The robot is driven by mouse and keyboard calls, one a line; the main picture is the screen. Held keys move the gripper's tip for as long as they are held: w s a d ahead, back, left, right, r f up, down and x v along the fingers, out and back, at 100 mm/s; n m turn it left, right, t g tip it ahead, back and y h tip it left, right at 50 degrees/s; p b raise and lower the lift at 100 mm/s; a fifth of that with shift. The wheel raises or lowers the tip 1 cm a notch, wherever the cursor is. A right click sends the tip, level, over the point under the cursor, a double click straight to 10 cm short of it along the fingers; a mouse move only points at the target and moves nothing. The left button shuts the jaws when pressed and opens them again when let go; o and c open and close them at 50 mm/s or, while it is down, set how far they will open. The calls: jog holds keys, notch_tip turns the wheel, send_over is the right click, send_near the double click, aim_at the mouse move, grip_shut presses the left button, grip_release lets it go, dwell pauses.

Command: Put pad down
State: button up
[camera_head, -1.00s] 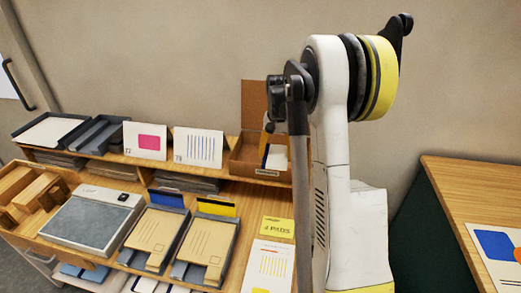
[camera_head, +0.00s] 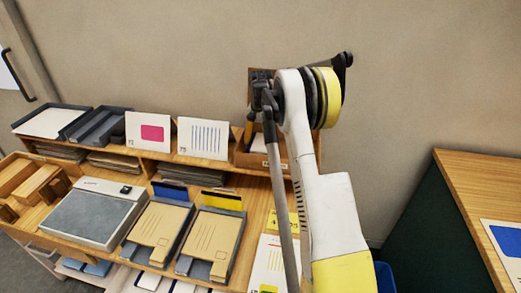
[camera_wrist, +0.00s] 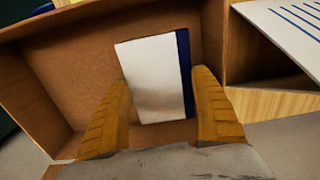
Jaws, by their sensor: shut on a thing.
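The pad (camera_wrist: 153,80) is white with a dark blue strip along its right edge in the wrist view. My gripper (camera_wrist: 163,82) is shut on it, with one orange-yellow finger on each side. The pad is over or inside an open cardboard box (camera_wrist: 75,75); I cannot tell whether it touches the box floor. In the head view the box (camera_head: 246,159) stands at the right end of the raised shelf. My gripper (camera_head: 249,130) is at this box there, mostly hidden by my arm.
A card with blue stripes (camera_head: 203,138) and a card with a pink patch (camera_head: 148,135) stand left of the box. Dark trays (camera_head: 100,127) are farther left. Tan pads in holders (camera_head: 160,232) lie on the lower tabletop. Another table (camera_head: 480,185) stands at right.

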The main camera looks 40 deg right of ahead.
aim_at(260, 142)
jog(key=shift+f+b, duration=0.35)
jog(key=shift+f, duration=1.15)
jog(key=shift+f, duration=0.1)
jog(key=o, duration=1)
